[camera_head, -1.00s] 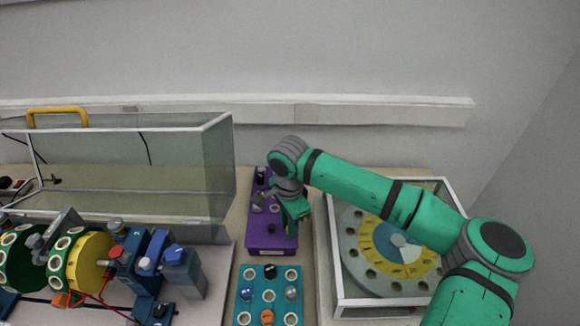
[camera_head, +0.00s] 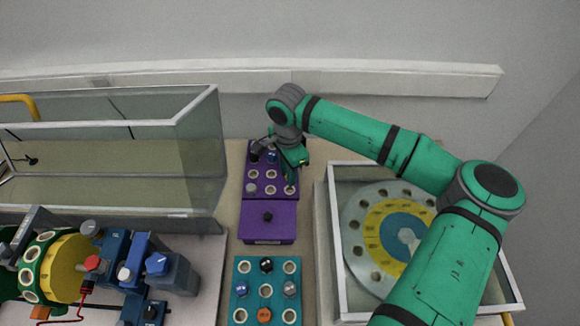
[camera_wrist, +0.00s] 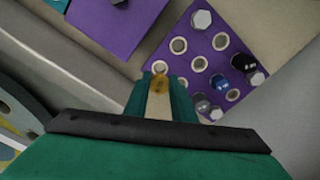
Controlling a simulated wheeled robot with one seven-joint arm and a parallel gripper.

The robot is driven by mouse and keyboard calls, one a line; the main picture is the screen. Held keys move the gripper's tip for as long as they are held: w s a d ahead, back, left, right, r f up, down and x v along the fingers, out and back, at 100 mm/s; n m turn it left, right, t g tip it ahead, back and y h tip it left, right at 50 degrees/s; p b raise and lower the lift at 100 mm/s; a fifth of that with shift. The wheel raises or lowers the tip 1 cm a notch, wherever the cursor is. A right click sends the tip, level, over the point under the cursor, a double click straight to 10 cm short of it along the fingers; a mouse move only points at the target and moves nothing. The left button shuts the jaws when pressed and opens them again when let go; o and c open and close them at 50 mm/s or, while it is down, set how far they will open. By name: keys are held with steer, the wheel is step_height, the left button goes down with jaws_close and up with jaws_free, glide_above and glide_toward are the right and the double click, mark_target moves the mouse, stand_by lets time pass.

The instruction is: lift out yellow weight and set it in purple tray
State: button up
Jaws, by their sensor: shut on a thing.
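The yellow weight (camera_wrist: 158,85) shows between my fingertips in the wrist view; only its top is visible. My gripper (camera_wrist: 160,88) is shut on it. In the head view my gripper (camera_head: 291,178) is over the right side of the purple tray (camera_head: 258,202), and the weight cannot be made out there. The purple tray (camera_wrist: 186,62) has round holes, some empty and some holding black, blue and grey weights. How high the yellow weight is above the tray, I cannot tell.
A purple box with a black knob (camera_head: 267,222) stands in front of the tray. A teal tray (camera_head: 253,284) with several weights is nearer. A clear-walled case with a dial (camera_head: 338,245) stands right. A glass tank (camera_head: 130,160) and a yellow drum rig (camera_head: 60,268) stand left.

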steer(key=shift+s+a+f, duration=0.15)
steer(key=shift+a+f, duration=0.1)
steer(key=shift+f, duration=0.5)
steer(key=shift+d+f, duration=0.15)
steer(key=shift+f, duration=0.95)
steer(key=shift+f, duration=1.2)
steer(key=o, duration=1.1)
step_height(320, 180, up, 11)
steer(key=shift+f, duration=0.1)
stand_by(0.4)
